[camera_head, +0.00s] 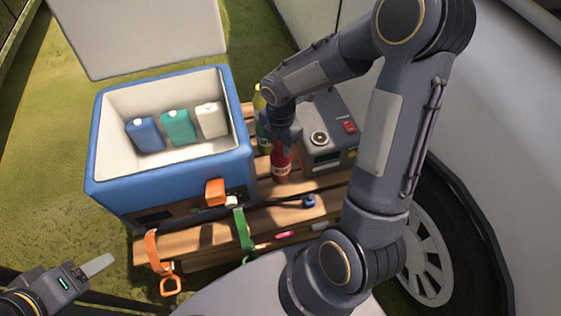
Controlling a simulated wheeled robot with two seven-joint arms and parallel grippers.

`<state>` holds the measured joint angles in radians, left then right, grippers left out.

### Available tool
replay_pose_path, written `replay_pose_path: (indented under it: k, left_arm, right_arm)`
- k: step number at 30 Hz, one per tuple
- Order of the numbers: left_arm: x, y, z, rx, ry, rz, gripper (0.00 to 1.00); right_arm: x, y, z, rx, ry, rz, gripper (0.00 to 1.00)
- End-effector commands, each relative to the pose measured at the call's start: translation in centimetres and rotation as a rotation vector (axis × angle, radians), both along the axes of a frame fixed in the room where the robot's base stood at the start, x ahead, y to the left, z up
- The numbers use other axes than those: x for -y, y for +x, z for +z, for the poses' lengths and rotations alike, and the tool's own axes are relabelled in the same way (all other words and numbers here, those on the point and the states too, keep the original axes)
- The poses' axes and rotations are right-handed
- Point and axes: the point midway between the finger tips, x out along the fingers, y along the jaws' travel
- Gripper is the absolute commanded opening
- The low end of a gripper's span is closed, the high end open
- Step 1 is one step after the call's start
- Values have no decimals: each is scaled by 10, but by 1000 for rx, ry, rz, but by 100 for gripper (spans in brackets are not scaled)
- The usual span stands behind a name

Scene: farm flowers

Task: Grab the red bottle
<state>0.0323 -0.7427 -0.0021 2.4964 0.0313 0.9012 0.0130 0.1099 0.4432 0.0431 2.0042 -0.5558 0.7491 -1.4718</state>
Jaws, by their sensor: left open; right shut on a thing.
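The red bottle (281,162) stands upright on a slatted wooden bench (205,238). My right gripper (283,137) reaches down from above and is shut on the upper part of the red bottle; its fingertips are partly hidden by its own wrist. My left gripper (92,270) is at the lower left, open and empty, well away from the bottle.
A blue cooler (170,187) with its lid open holds a blue, a teal and a white container. A green bottle (262,134) stands just behind the red one. A grey device (328,147) stands to the right. Orange and green straps hang at the front.

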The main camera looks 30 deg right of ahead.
Motion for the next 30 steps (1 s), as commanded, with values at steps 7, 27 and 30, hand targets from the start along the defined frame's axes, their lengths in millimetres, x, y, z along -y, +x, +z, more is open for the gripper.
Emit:
replay_pose_path:
  k: [7,27,30]
  left_arm:
    - [0,0,0,0,0,0,58]
    - [0,0,14,0,0,0,58]
    - [0,0,17,0,0,0,58]
  right_arm:
    - [0,1,1,2,0,0,0]
    - [0,1,34,4,0,1,0]
    - [-3,-6,43,3,0,1,0]
